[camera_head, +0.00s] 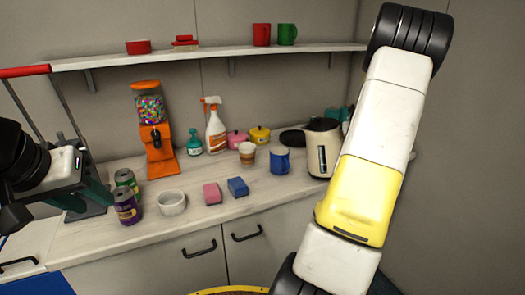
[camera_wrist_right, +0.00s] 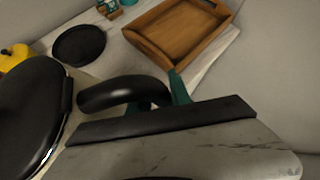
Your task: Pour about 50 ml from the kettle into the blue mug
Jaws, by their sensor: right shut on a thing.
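The kettle (camera_head: 316,160), cream with a dark level window, stands upright right of the blue mug (camera_head: 280,161). I cannot tell whether its bottom touches the counter. Its black lid (camera_wrist_right: 28,112) and black handle (camera_wrist_right: 125,92) show in the right wrist view. My right gripper (camera_wrist_right: 163,98) has its teal fingers shut on the handle; in the head view it is mostly hidden behind the kettle and my forearm. The mug is upright on the counter, its inside not clearly visible. My left gripper (camera_head: 92,190) is at the far left, away from both; its finger gap is unclear.
A black round plate (camera_head: 293,138) lies behind the kettle. A paper cup (camera_head: 247,153), blue sponge (camera_head: 238,187), pink sponge (camera_head: 212,194), white bowl (camera_head: 172,203) and cans (camera_head: 126,207) stand leftward. A wooden tray (camera_wrist_right: 180,35) lies beyond the handle.

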